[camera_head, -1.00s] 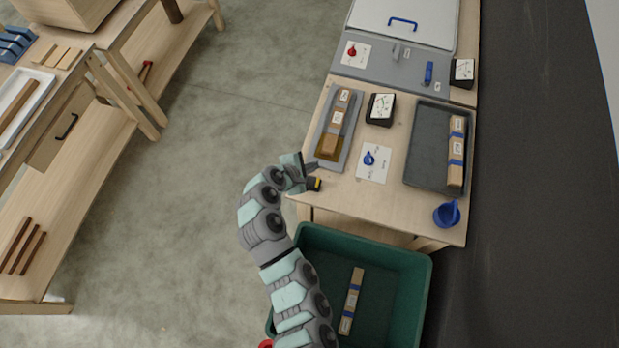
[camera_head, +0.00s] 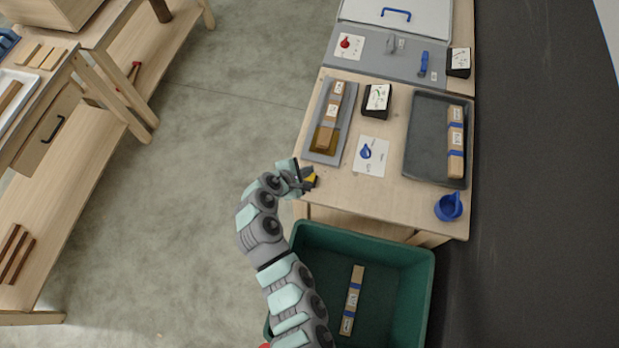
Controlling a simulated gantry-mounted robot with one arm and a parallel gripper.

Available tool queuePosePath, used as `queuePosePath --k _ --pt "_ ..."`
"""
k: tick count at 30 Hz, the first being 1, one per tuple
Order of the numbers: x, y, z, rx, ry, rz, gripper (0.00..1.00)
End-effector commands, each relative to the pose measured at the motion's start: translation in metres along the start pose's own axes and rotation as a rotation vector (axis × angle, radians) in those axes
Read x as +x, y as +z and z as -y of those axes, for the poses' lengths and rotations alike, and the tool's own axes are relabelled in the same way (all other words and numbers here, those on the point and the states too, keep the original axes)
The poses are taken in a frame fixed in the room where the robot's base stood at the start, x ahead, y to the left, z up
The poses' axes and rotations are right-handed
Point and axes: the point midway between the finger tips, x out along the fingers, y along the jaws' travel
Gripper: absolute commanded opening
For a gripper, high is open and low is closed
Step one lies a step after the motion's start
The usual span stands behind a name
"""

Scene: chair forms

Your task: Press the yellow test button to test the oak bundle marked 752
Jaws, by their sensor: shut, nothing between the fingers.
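A small yellow button (camera_head: 312,179) shows at the table's left front corner, partly hidden by my gripper (camera_head: 305,180). The gripper is shut and empty, with its fingers right beside the button. I cannot tell whether they touch it. A wooden bundle with white labels (camera_head: 333,111) lies in the narrow grey tester tray (camera_head: 346,125) behind the button. Another bundle with blue bands (camera_head: 456,141) lies in the dark tray (camera_head: 425,140) at the right. A third bundle (camera_head: 352,300) lies in the green bin. The labels are too small to read, so I cannot tell which is 752.
A black-cased meter (camera_head: 377,98) and a blue knob on a white card (camera_head: 371,157) stand right of the tester tray. A blue cup-like holder (camera_head: 448,207) is at the front right. The green bin (camera_head: 420,285) stands below the table front. Open floor lies left.

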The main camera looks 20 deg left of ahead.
Motion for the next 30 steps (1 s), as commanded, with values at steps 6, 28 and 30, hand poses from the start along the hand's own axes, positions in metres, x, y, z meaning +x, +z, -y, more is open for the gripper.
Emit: queuePosePath --k 6,28,30 --pt "0.0123 -0.0094 0.0084 -0.002 0.002 -0.001 0.00" --pt "0.0123 -0.0087 0.0084 -0.001 0.002 0.000 0.00" --pt "0.0122 -0.0087 0.0083 -0.001 0.002 0.000 0.00"
